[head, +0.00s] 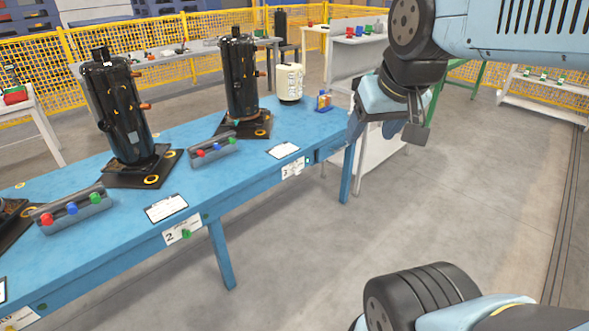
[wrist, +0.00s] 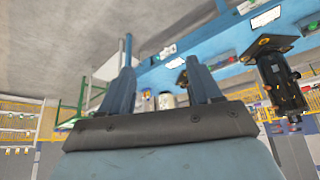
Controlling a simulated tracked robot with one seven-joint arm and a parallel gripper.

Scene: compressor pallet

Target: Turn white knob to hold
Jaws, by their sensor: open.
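I cannot pick out the white knob for certain. A small pale shape shows at the label marked 3 (head: 292,170) on the front edge of the blue table (head: 100,262), with a green spot beside it. My gripper (head: 403,132) hangs in the air to the right of the table's right end, apart from it. In the wrist view my gripper (wrist: 158,64) has its two fingers spread, with nothing between them.
Black compressors (head: 118,115) stand on the table, with grey blocks of coloured caps (head: 212,150) and clipboards (head: 283,150) near them. A cream canister (head: 290,82) stands at the far end. Yellow fencing (head: 190,45) is behind. The grey floor before the table is clear.

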